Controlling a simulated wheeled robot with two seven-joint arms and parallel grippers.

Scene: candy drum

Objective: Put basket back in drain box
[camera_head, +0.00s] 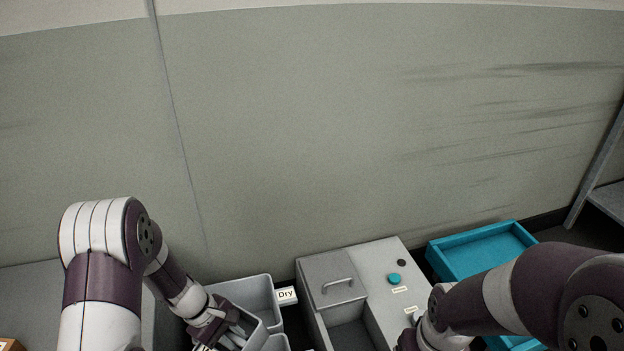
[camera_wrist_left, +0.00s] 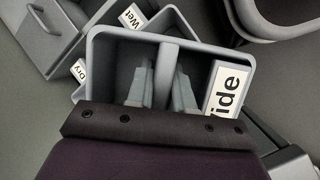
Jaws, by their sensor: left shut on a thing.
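My left gripper (camera_head: 228,338) points down among the grey bins at the bottom of the head view. In the left wrist view its two fingers (camera_wrist_left: 163,88) are shut on the middle bar of a grey rectangular basket (camera_wrist_left: 225,50). A label reading "Wide" (camera_wrist_left: 227,90) shows at the basket's right side. Grey containers with "Wet" (camera_wrist_left: 131,17) and "Dry" (camera_wrist_left: 79,71) labels lie behind it. I cannot tell how far the basket is above them, or which is the drain box. My right wrist shows at the bottom right; its fingertips are out of frame.
A grey machine (camera_head: 385,258) with a handled lid (camera_head: 330,275) and a teal button stands right of the bins. A teal tray (camera_head: 470,255) stands further right, partly behind my right arm. A "Dry" sign (camera_head: 287,295) stands between bins and machine. A wall closes the back.

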